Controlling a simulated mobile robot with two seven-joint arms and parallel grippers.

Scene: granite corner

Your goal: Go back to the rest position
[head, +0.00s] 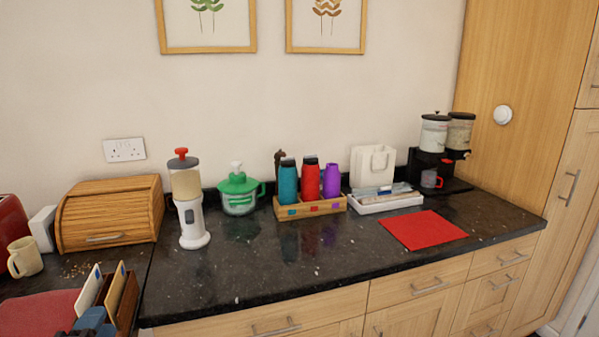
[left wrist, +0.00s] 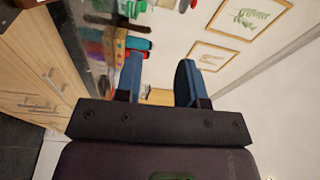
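My left gripper (head: 90,324) shows at the bottom left edge of the head view, only partly in frame, in front of the wooden holder with cards. In the left wrist view my left gripper (left wrist: 158,82) has its two blue fingers apart, with nothing held between them. The wrist view is tilted on its side. My right gripper is in neither view.
The dark granite counter (head: 300,270) has free room along its front. A red mat (head: 422,230), a bottle rack (head: 312,208), a white dispenser (head: 190,222) and a wooden bread box (head: 108,212) stand on it. A card holder (head: 126,300) is close to my left gripper.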

